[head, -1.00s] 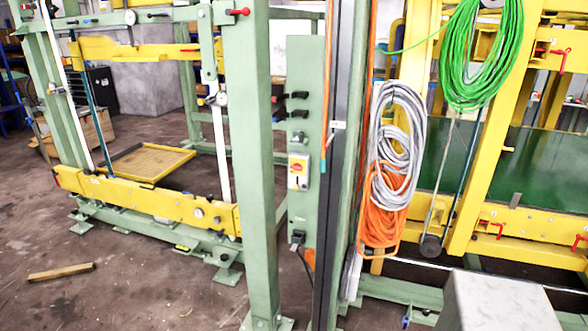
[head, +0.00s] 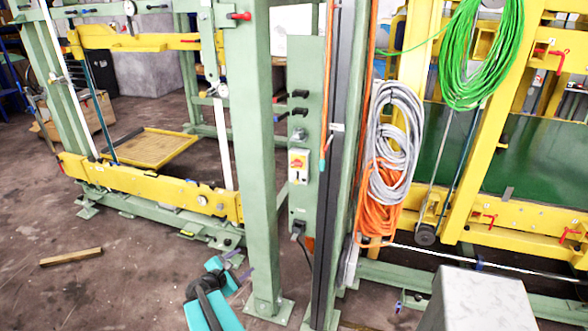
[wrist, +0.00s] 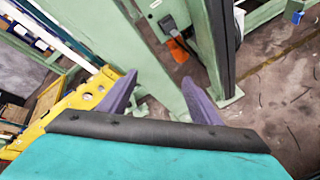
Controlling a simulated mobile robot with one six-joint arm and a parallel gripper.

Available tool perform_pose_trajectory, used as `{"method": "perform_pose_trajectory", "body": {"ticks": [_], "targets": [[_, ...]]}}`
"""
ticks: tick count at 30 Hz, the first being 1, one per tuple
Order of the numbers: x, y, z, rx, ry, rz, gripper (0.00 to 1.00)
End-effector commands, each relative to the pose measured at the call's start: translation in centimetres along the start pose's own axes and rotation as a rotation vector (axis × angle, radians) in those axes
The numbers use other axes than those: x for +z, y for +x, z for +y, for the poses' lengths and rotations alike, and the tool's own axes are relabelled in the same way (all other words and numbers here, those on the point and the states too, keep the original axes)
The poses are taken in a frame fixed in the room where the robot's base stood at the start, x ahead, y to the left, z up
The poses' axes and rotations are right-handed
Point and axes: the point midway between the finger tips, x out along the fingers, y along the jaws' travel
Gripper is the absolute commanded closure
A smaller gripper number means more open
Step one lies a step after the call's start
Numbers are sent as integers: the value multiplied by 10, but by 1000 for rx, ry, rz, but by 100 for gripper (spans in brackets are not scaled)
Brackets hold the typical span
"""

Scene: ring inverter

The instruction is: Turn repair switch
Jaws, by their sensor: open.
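The repair switch (head: 298,160) looks like a red knob on a yellow plate, on a small pale box on the narrow green panel (head: 307,80) in the head view. The knob is too small for its angle to be clear. My gripper (head: 240,265) is low in the head view, below and left of the switch and apart from it. In the wrist view my gripper (wrist: 158,88) shows two purple fingers spread apart, with nothing between them. The switch is not visible in the wrist view.
A thick green post (head: 255,150) stands left of the panel, close to my gripper. Grey cable (head: 393,130) and orange cable (head: 380,215) hang at the right. A dark socket (head: 298,228) with a cable is under the switch. Open floor (head: 120,285) lies at the left.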

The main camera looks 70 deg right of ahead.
Motion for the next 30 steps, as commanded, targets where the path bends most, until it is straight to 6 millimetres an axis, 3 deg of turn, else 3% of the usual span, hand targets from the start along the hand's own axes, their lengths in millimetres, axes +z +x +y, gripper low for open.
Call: {"method": "perform_pose_trajectory", "body": {"ticks": [1,9,18,24,30], "targets": [[26,5,15,26,-32,-30,42],[138,28,72,153,-271,-188,42],[250,41,113,220,-563,-359,42],[284,44,122,228,-673,-414,42],[288,44,123,230,-695,-424,42]]}}
